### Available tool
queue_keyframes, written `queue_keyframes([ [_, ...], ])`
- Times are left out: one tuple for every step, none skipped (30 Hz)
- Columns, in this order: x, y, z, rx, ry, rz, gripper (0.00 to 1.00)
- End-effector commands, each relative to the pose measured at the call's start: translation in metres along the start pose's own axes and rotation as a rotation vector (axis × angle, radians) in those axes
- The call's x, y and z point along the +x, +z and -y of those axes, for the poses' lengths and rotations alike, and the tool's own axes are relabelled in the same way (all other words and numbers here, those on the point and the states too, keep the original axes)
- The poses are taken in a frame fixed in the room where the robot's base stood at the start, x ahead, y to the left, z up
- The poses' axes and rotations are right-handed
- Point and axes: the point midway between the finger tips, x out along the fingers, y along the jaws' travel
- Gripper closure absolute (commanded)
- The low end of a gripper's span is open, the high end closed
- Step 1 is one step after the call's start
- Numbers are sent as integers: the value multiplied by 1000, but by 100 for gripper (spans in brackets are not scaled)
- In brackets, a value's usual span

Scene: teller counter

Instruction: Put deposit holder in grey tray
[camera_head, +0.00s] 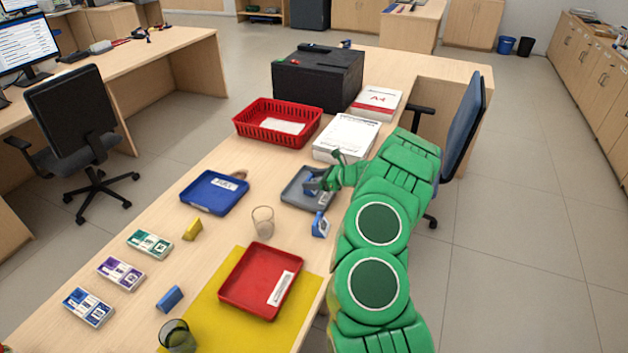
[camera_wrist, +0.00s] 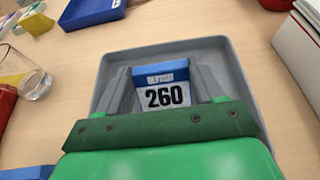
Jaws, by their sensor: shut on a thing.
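The grey tray (camera_head: 296,196) lies on the counter, and in the wrist view its rim (camera_wrist: 104,70) surrounds my fingers. My gripper (camera_head: 316,184) is shut on a blue holder (camera_head: 310,182) over this tray. In the wrist view, the holder (camera_wrist: 160,76) sits between both fingers of my gripper (camera_wrist: 162,88). It has a white label reading 260, with smaller blurred text above that may say deposit. Its lower end is hidden, so I cannot tell whether it touches the tray floor. A second blue holder (camera_head: 320,226) stands just outside the tray's front edge.
A blue tray (camera_head: 200,200), a glass (camera_head: 262,222) and a red tray (camera_head: 233,292) on a yellow mat (camera_head: 200,330) lie left and in front. A red basket (camera_head: 260,137) and paper stack (camera_head: 345,137) are behind. Bare counter lies between the blue and grey trays.

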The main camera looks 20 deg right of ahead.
Motion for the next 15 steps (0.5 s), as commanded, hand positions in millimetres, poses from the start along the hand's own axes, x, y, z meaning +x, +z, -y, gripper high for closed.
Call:
queue_keyframes([
  [0,-1,0,0,0,0,64],
  [0,0,0,0,0,0,64],
  [0,0,0,0,0,0,64],
  [0,0,0,0,0,0,64],
  [0,0,0,0,0,0,64],
  [0,0,0,0,0,0,64],
  [0,0,0,0,0,0,64],
  [0,-1,0,0,0,0,64],
  [1,-2,0,0,0,0,64],
  [1,-2,0,0,0,0,64],
  [1,-3,0,0,0,0,64],
  [1,-3,0,0,0,0,28],
  [1,-3,0,0,0,0,24],
  [1,-3,0,0,0,0,19],
  [1,-3,0,0,0,0,13],
])
